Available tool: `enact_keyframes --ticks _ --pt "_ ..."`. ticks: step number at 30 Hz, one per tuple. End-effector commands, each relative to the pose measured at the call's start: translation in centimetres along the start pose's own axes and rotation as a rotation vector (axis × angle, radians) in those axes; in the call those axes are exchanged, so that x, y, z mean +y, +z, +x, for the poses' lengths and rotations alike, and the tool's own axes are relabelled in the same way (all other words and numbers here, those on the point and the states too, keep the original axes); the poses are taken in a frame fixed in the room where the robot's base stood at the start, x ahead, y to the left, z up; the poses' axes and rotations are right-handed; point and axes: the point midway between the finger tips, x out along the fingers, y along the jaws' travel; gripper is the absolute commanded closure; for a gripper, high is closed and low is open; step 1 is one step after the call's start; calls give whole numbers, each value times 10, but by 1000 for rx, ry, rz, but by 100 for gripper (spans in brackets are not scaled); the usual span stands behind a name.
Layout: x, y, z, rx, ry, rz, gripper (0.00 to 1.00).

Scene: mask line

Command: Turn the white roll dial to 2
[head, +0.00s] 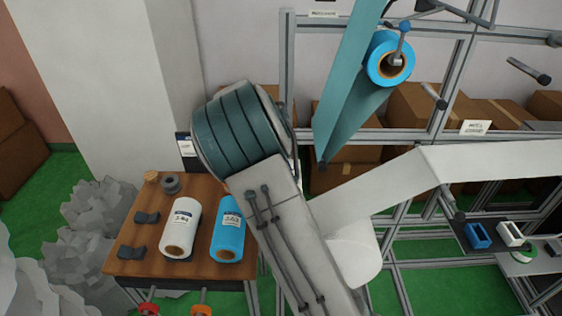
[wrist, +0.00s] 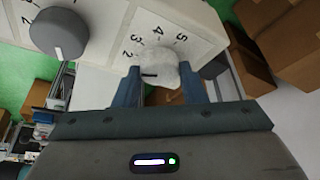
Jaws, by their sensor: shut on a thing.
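In the wrist view, the white roll dial (wrist: 159,62) sits on a pale panel (wrist: 103,18), with the numerals 2, 3, 4 and 5 visible around its far side. My gripper (wrist: 160,84) has its two blue fingers on either side of the dial and is shut on it. A short black mark on the dial points left, toward the left finger, a little below the 2. The left finger may hide other numerals. The head view does not show the dial or the fingers.
A grey dial (wrist: 58,33) with a white mark is left of the white one. In the head view, a wooden table (head: 138,225) holds a white roll (head: 182,226) and a blue roll (head: 228,230). A metal frame (head: 286,70) carries teal web and a blue roll (head: 378,64).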

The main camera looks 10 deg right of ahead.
Motion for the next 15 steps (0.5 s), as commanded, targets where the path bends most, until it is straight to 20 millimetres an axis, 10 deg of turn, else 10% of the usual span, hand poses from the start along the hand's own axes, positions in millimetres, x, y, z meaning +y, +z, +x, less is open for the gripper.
enact_keyframes --ticks 15 --pt "-1 1 0 -2 9 28 85"
